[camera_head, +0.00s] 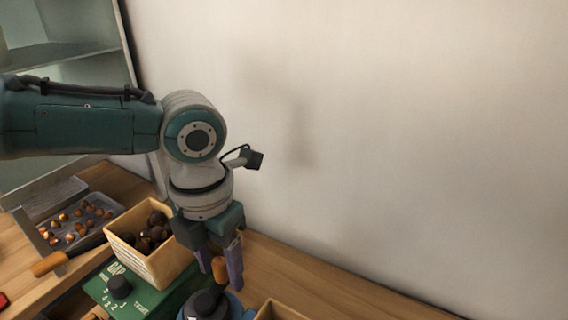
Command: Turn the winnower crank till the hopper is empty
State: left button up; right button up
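The hopper (122,244) is a light wooden box at lower left, with several dark chestnuts (152,234) in it. Below it is a green machine body (150,302) with white lettering and a black dial knob (119,287), apparently the winnower. My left gripper (222,272) points down just right of the hopper. Its purple fingers stand on either side of a small orange-brown wooden handle, apparently the crank grip (220,270), and seem closed on it. The rest of the crank is hidden or out of frame. My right gripper is not in view.
A grey metal tray (98,238) with several brown chestnuts lies at left, near a wooden-handled tool (50,263). A blue object with a dark top (205,304) and a wooden box edge (282,306) are at the bottom. A pale wall (420,140) rises behind; the counter at right is bare.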

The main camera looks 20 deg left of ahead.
pick_arm(q)
notch_tip(320, 180, up, 8)
jog(key=p, duration=0.7)
jog(key=shift+f, duration=0.25)
grip_shut()
dwell(1.4)
